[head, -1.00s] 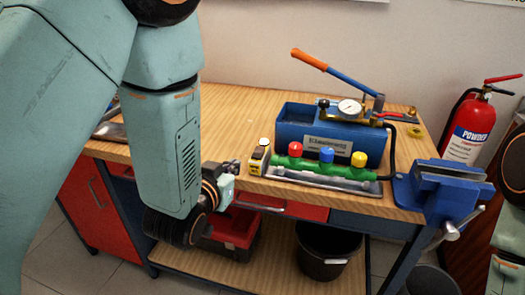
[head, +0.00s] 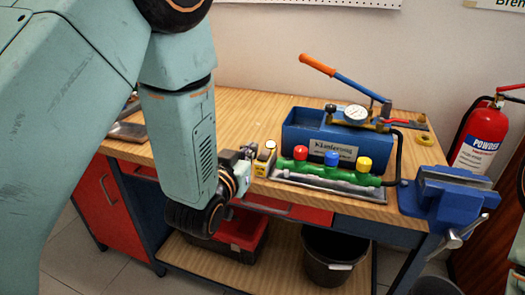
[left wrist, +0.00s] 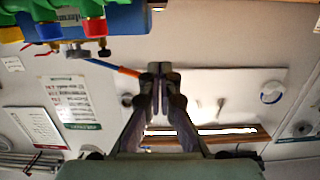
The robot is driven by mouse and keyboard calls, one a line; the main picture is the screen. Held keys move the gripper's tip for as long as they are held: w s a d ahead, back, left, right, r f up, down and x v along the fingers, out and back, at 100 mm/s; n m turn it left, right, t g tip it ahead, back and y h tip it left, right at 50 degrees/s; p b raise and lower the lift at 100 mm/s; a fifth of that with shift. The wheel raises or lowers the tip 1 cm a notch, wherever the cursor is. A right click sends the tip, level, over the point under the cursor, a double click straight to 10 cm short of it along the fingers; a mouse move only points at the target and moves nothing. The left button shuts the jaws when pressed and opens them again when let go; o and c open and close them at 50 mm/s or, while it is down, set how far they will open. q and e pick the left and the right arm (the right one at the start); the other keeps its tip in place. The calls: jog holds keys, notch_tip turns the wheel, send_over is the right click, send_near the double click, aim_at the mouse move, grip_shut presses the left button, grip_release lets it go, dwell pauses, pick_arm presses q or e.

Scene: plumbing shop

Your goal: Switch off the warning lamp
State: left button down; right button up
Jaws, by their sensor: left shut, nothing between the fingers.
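A small yellow-and-black box with a pale round top (head: 266,158) stands at the front edge of the bench, left of the green manifold. It may be the warning lamp; I cannot tell whether it is lit. My left gripper (head: 249,151) is shut and empty, just left of the box at about its top's height. I cannot tell whether they touch. In the left wrist view, the shut fingertips (left wrist: 160,68) point towards the wall with nothing between them. My right gripper is not in view.
A green manifold (head: 317,173) with red, blue and yellow caps lies right of the box. Behind it is a blue hand pump (head: 295,128). A blue vise (head: 448,197) stands at the right corner. The bench top (head: 245,110) is clear behind my gripper.

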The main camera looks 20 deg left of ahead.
pick_arm(q)
send_over(262, 158)
jog(key=shift+s+f, duration=0.4)
jog(key=shift+f, duration=0.15)
jog(key=f, duration=0.1)
jog(key=f+b, duration=0.1)
jog(key=f, duration=0.1)
jog(key=shift+w+a, duration=0.1)
jog(key=shift+w, duration=0.3)
jog(key=shift+w+f, duration=0.2)
jog(key=shift+f, duration=0.35)
jog(key=shift+s+r, duration=0.15)
